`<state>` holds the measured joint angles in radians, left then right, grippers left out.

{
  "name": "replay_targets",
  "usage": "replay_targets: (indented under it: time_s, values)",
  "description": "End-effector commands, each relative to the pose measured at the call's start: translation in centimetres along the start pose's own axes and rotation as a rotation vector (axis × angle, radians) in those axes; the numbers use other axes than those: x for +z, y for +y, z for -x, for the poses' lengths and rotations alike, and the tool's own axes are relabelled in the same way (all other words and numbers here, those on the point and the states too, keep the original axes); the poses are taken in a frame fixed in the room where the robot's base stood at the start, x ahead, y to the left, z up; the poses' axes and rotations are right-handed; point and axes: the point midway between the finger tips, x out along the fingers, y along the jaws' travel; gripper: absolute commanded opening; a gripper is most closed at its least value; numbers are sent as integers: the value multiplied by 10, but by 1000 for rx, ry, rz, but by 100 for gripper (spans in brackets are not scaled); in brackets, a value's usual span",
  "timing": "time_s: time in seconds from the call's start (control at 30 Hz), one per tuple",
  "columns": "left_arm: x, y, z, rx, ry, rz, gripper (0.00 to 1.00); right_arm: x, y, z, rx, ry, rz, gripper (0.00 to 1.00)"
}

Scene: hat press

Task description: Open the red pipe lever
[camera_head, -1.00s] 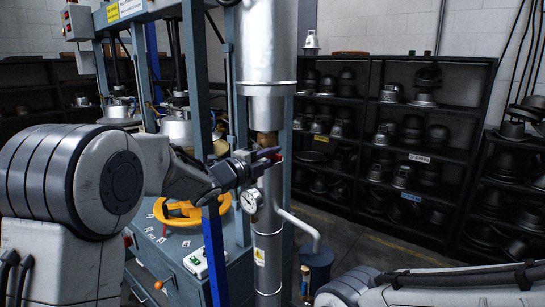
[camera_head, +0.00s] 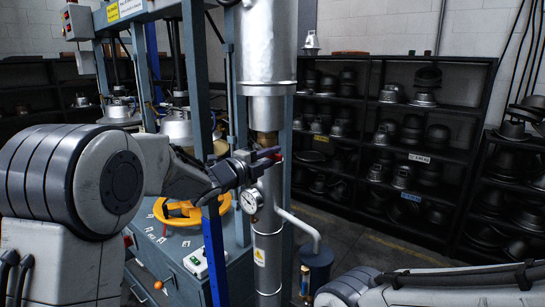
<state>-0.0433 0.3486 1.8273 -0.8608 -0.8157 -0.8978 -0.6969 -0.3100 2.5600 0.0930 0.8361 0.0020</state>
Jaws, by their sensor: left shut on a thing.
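The red pipe lever (camera_head: 276,157) shows as a small red patch at the fingertips of my left gripper (camera_head: 266,156). The gripper is shut on it, in front of the silver vertical pipe (camera_head: 268,90). Most of the lever is hidden by the fingers, so its angle cannot be told. A round white gauge (camera_head: 251,201) sits on the pipe just below the gripper. My right gripper is not in view; only part of my right arm shows at the bottom right.
A blue press frame (camera_head: 197,70) and a bench with a yellow wheel (camera_head: 180,212) stand behind my left arm. A bent side pipe (camera_head: 300,228) leaves the main pipe to the right. Black shelves (camera_head: 405,150) with metal hat moulds stand at the back right.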

Motion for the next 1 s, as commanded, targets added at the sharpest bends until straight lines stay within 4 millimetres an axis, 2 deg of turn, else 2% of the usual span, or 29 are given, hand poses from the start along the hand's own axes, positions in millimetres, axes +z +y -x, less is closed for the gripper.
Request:
replay_targets:
  time_s: [0.37, 1.0]
  values:
    - [0, -6, 0, 2, -1, 69, 0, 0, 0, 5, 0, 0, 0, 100]
    - [12, -43, 0, 1, -2, 506, 0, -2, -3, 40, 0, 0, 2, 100]
